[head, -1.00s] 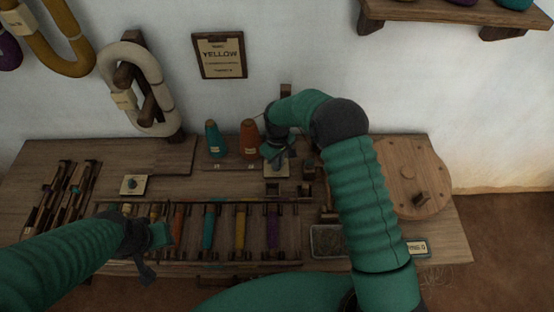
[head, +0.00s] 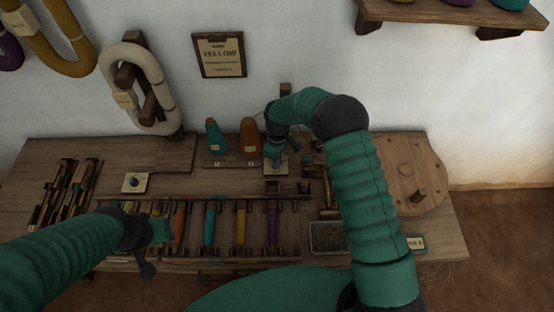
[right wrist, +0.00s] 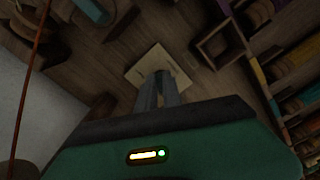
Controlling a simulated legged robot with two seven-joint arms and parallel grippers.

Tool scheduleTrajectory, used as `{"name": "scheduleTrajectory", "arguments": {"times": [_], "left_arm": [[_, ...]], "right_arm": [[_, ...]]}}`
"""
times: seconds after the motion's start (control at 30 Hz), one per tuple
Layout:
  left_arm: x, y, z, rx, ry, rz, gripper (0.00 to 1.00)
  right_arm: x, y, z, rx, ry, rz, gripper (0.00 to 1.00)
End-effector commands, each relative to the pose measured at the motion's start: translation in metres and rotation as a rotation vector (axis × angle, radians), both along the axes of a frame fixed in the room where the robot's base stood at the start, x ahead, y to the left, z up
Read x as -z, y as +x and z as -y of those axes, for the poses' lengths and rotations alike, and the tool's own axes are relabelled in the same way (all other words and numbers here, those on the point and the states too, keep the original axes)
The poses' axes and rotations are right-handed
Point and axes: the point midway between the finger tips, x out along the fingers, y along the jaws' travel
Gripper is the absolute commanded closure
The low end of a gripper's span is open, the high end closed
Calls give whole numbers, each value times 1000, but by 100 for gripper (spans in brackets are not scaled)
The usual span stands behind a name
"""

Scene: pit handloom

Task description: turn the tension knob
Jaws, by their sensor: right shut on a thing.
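My right gripper (head: 278,161) reaches down over a small pale square plate (head: 284,171) at the back of the bench, right of the bobbin cones. In the right wrist view its two fingers (right wrist: 165,88) are close together over the pale plate (right wrist: 146,67). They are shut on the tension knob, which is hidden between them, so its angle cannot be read. My left gripper (head: 158,231) hangs over the left front of the bobbin rack, away from the knob. Its fingers are not clear.
A similar plate with a dark knob (head: 133,182) lies on the bench at left. Teal (head: 214,137) and orange (head: 249,138) cones stand just left of my right gripper. A rack of coloured bobbins (head: 241,225) lies in front. A round wooden disc (head: 407,168) is at right.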

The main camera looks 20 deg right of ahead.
Motion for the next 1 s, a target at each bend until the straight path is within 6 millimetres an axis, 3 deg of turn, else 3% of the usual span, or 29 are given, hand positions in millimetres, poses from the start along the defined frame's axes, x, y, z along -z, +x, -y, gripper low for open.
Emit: {"name": "scheduleTrajectory", "arguments": {"times": [0.07, 0.1, 0.27, 0.63, 0.77, 1.0], "left_arm": [[0, 0, 0, 0, 0, 0, 64], [0, 0, 0, 0, 0, 0, 64], [0, 0, 0, 0, 0, 0, 64], [-1, 0, 0, 0, 0, 0, 64], [-5, 0, 0, 0, 0, 0, 64], [-11, 0, 0, 0, 0, 0, 64]], "right_arm": [[0, 1, 1, -2, -1, 3, 100], [0, 1, 1, -1, -1, 3, 87], [0, 1, 1, -1, -1, 1, 68], [-8, 1, 0, 1, 0, 3, 68], [-35, 2, 0, 1, -1, 5, 68], [-106, 2, 0, 1, -1, 6, 68]]}}
